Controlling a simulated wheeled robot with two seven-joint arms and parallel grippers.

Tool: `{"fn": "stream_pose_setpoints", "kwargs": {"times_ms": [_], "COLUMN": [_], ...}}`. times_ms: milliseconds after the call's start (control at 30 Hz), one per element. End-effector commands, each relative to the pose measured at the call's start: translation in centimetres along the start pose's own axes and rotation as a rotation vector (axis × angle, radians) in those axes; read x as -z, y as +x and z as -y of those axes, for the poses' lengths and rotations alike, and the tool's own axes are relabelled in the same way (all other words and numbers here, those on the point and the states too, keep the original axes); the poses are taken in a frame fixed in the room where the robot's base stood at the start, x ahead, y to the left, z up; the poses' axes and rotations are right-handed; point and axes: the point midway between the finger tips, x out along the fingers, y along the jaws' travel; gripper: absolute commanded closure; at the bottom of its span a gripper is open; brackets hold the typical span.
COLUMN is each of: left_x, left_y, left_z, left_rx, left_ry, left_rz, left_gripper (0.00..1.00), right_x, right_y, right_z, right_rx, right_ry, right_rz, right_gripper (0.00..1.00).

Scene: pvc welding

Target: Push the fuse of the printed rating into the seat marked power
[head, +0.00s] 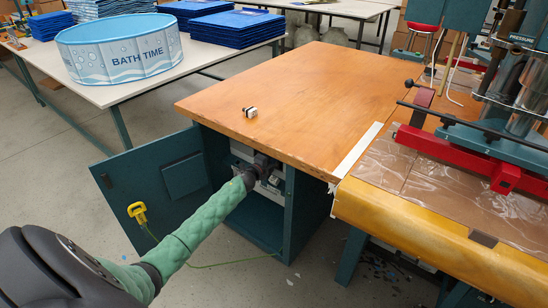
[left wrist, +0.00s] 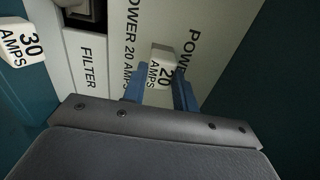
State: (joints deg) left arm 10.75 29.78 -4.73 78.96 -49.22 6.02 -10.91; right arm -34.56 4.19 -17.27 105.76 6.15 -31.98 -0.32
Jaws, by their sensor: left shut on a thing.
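A white fuse printed "20 AMPS" (left wrist: 163,66) is held between the blue fingers of my left gripper (left wrist: 160,88) in the left wrist view. It is in front of a pale panel (left wrist: 215,35) lettered "POWER 20 AMPS", "FILTER" and "POWER". The power seat is not visible; I cannot tell whether the fuse touches it. A dark square opening (left wrist: 88,14) lies above the "FILTER" label. A white block printed "30 AMPS" (left wrist: 18,42) is at the left edge. In the head view my left gripper (head: 264,168) reaches into the open cabinet. My right gripper is not in view.
The teal cabinet door (head: 152,190) stands open left of my arm. A yellow plug (head: 138,212) with a green cord hangs by it. A small white and black block (head: 250,112) lies on the wooden tabletop (head: 300,90). A red-and-teal press (head: 450,150) stands right.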

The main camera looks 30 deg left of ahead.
Motion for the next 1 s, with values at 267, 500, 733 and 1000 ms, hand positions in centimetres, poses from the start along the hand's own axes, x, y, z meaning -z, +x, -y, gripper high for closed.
{"fn": "stream_pose_setpoints", "kwargs": {"times_ms": [267, 500, 733, 1000], "left_x": [-0.02, -0.02, -0.02, -0.01], "left_y": [0.01, 0.05, 0.21, 0.19], "left_z": [0.03, 0.03, 0.04, 0.01], "left_rx": [-0.001, 0.000, 0.000, -0.001], "left_ry": [0.000, 0.000, 0.000, 0.000], "left_rz": [0.000, 0.000, 0.000, 0.000], "left_gripper": [1.00, 1.00, 0.66, 0.46], "right_x": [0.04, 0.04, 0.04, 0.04], "right_y": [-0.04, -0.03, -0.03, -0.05], "right_z": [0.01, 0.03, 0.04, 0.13], "right_rx": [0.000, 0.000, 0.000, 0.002], "right_ry": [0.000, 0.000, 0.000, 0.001], "right_rz": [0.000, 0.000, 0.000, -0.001], "right_gripper": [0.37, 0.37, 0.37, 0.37]}}
